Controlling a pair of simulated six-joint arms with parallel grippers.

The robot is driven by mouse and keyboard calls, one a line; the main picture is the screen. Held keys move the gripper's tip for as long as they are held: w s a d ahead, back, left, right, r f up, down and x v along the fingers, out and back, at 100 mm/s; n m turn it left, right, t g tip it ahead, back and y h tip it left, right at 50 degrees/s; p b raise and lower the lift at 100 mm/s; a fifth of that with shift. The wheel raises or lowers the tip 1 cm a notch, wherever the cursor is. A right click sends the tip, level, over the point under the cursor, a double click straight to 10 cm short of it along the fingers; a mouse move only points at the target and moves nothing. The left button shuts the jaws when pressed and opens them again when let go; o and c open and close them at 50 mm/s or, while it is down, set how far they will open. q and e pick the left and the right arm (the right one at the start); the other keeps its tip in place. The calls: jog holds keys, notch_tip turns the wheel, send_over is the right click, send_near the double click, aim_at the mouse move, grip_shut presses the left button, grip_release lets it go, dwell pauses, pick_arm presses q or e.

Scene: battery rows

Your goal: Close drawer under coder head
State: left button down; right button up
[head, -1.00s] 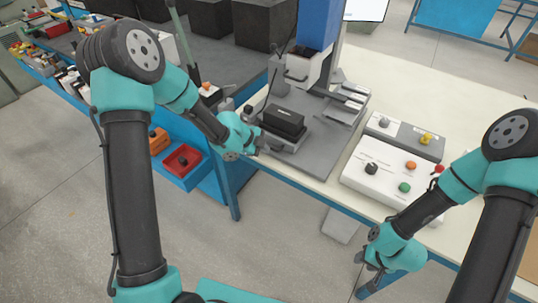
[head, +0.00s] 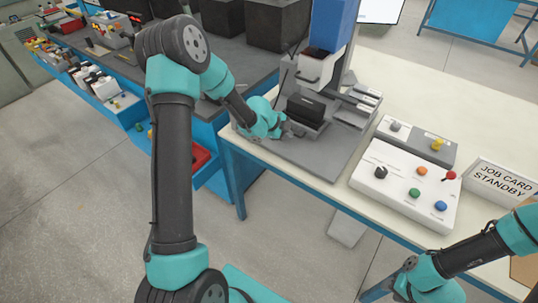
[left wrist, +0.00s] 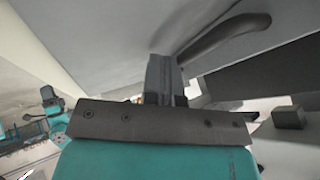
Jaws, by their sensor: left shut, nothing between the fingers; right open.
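The coder head (head: 325,70) is a pale grey box with a dark handle on a blue column. Below it a dark block (head: 306,108) sits on the grey sliding drawer, on a grey base plate (head: 345,142). My left gripper (head: 296,129) is shut and empty at the drawer's near side; the head view does not settle whether it touches. In the left wrist view its fingers (left wrist: 165,78) meet close to a grey surface with a dark curved handle (left wrist: 225,35). My right gripper (head: 405,292) is open at the bottom edge, its fingers mostly cut off.
A white control box (head: 400,205) with coloured buttons and a grey switch box (head: 416,142) stand right of the coder. A job card sign (head: 500,182) is at far right. A red bin (head: 200,157) lies on the blue shelf at left.

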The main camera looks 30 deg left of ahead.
pick_arm(q)
jog(key=v, duration=1.7)
jog(key=shift+r, duration=0.2)
jog(key=shift+a, duration=0.1)
jog(key=shift+s, duration=0.1)
